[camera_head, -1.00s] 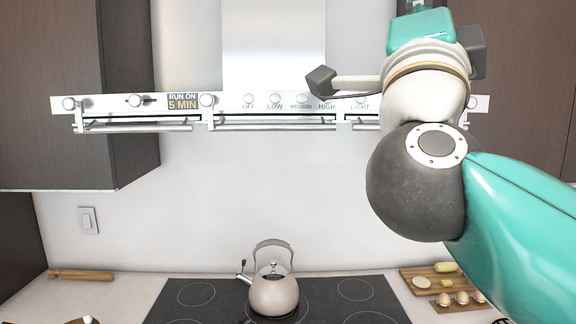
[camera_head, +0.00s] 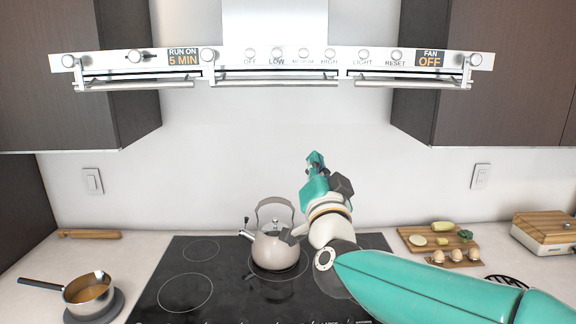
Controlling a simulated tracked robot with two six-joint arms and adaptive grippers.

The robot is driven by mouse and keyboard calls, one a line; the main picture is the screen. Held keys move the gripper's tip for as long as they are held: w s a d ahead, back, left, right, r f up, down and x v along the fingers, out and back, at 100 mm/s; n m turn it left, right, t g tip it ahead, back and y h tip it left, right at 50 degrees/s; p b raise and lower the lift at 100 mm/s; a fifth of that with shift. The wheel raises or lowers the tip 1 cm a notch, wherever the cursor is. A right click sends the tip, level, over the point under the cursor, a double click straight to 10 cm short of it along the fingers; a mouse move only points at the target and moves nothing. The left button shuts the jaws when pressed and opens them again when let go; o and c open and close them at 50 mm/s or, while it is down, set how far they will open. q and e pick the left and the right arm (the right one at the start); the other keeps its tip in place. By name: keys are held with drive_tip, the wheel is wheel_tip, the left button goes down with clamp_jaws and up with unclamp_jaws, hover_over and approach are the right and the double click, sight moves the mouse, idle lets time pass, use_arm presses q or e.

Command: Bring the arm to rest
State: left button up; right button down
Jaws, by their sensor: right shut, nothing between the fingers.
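My right arm (camera_head: 430,285) comes in from the lower right and bends upward over the hob. Its right gripper (camera_head: 315,160) is shut and empty, pointing up and away in front of the white wall, a little right of the kettle in the picture. My left gripper does not show.
A beige kettle (camera_head: 275,249) stands on the black hob (camera_head: 185,291), close beside my forearm in the picture. A range hood (camera_head: 275,66) with knobs spans above. A saucepan (camera_head: 88,291) is at left; a food board (camera_head: 430,240), eggs (camera_head: 455,255) and a wooden-topped box (camera_head: 545,232) are at right.

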drive_tip(key=s+d+f+n+g, duration=0.1)
drive_tip(key=f+g, duration=0.2)
drive_tip(key=f, duration=1)
drive_tip(key=d+f+n+g+y, duration=0.1)
drive_tip(key=f+n+g, duration=0.15)
drive_tip(key=f, duration=1.05)
drive_tip(key=s+d+f+n+g, duration=0.15)
drive_tip(key=f+g, duration=0.25)
drive_tip(key=f, duration=0.9)
drive_tip(key=s+d+f+g, duration=0.3)
drive_tip(key=s+f+g, duration=0.3)
drive_tip(key=s+f, duration=1.1)
drive_tip(key=s+f+g+y, duration=0.1)
drive_tip(key=s+f+g, duration=0.2)
drive_tip(key=s+f, duration=0.35)
drive_tip(key=s+f+g+y, duration=0.1)
drive_tip(key=s+f+g, duration=0.15)
drive_tip(key=s, duration=0.65)
wheel_tip(320, 180, down, 10)
drive_tip(key=b, duration=1)
drive_tip(key=shift+w+d+m, duration=0.3)
drive_tip(key=shift+w+d, duration=0.05)
drive_tip(key=shift+w, duration=0.1)
drive_tip(key=shift+r, duration=0.15)
